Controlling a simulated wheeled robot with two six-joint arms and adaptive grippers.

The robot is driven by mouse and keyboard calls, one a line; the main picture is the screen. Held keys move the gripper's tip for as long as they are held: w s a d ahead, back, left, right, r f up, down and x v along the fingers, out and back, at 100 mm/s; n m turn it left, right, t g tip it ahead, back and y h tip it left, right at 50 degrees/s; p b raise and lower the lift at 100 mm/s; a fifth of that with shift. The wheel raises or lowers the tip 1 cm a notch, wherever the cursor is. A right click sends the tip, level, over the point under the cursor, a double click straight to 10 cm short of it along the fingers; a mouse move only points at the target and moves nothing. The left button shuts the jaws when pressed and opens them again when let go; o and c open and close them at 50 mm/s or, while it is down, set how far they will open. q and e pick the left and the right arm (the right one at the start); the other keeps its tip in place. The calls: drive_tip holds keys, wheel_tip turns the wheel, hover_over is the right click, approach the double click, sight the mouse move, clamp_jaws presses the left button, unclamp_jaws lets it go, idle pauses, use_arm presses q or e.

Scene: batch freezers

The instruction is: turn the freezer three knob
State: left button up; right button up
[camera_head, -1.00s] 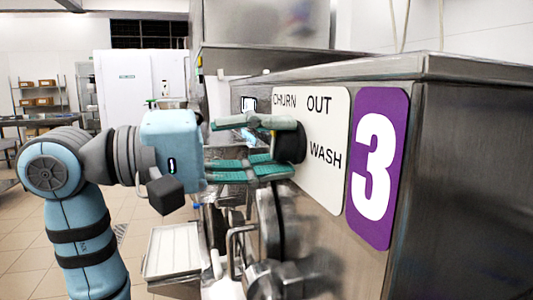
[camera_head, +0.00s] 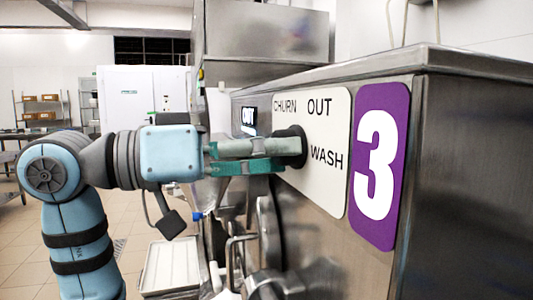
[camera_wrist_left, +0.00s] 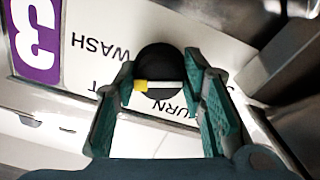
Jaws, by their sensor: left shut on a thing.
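The black round knob (camera_head: 294,147) sits on a white label plate (camera_head: 325,180) marked CHURN, OUT and WASH, beside a purple number 3 sign (camera_head: 380,166). My left gripper (camera_head: 279,156) reaches it from the left and is shut on the knob, with its teal fingers around it. In the left wrist view the knob (camera_wrist_left: 160,62) lies between the two fingers. A pale bar with a yellow end crosses the knob, and the yellow end is toward the left of that picture. Part of the lettering is hidden by a finger. My right gripper is not in view.
The steel freezer body (camera_head: 465,190) fills the right side. Metal fittings (camera_head: 265,230) stand out from its front below my left gripper. A white tray (camera_head: 172,265) is at the lower left. Shelving and a white cabinet stand far back.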

use_arm(q)
drive_tip(key=shift+f+m, duration=0.1)
drive_tip(key=shift+m, duration=1.1)
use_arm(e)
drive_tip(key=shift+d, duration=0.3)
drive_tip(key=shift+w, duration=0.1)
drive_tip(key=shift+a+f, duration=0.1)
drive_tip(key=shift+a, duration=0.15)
use_arm(q)
drive_tip(key=o, duration=1.1)
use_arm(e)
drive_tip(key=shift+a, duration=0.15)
